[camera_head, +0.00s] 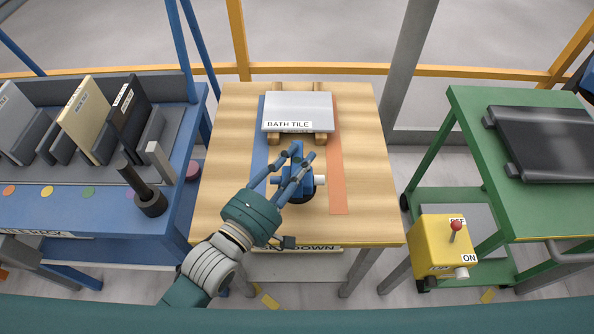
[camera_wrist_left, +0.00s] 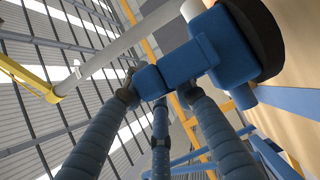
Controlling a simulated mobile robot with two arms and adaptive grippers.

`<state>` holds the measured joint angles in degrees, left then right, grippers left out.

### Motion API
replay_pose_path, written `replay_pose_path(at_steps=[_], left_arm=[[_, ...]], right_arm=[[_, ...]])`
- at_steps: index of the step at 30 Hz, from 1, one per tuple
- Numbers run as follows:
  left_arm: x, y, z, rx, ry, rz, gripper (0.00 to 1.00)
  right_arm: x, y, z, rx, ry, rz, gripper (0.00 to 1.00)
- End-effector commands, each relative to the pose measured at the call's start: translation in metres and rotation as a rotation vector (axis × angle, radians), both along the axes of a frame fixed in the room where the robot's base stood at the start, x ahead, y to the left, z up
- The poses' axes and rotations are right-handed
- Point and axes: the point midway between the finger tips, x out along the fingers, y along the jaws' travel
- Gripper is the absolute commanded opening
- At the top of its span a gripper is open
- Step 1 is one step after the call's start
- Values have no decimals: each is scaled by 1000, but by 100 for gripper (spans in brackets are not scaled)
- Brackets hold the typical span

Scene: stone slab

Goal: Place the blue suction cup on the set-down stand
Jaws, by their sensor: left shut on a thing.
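The blue suction cup (camera_head: 298,160) has a blue body, a black round pad below and a white stub on its right. It is upright over the middle of the wooden set-down stand (camera_head: 225,200), between a blue stripe and an orange stripe. My left gripper (camera_head: 287,172) is shut on its upper blue part, reaching in from the front left. In the left wrist view the fingers close on a blue bar of the suction cup (camera_wrist_left: 225,45). Its black pad faces the wood; I cannot tell whether it touches.
A grey bath tile (camera_head: 298,106) lies on wooden blocks at the back of the stand. A blue rack (camera_head: 80,215) with upright tiles stands left. A green table (camera_head: 480,130) with a dark slab and a yellow switch box (camera_head: 440,245) are right. The stand's front corners are bare.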

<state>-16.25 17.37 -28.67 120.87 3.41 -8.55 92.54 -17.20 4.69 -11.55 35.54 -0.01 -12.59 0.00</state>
Motion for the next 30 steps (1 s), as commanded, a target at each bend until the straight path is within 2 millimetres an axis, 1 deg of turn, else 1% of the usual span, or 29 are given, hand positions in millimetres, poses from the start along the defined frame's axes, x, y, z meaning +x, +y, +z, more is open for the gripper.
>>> replay_pose_path(at_steps=[1,3,6,19,20,21,22,23,30], left_arm=[[-1,0,-10,1,2,-1,0],[0,0,-21,2,1,0,0],[0,0,-33,0,1,0,0],[0,0,-39,-1,0,-1,0],[0,0,-40,1,3,-1,30],[0,0,-40,2,3,-1,38],[0,0,-40,2,3,-1,44],[0,0,-40,2,3,-1,45],[0,0,-39,2,3,-1,45]], right_arm=[[0,-1,-2,-1,0,0,40],[0,-1,-3,-2,0,-1,40],[0,-2,-4,-2,0,-1,40],[0,-1,-5,-2,0,-2,40],[0,-1,-5,-2,0,-2,40],[0,-1,-5,-2,0,-2,40],[0,-1,-5,-1,0,-2,40],[0,-1,-5,-1,0,-3,40],[0,2,-5,3,-1,-4,40]])
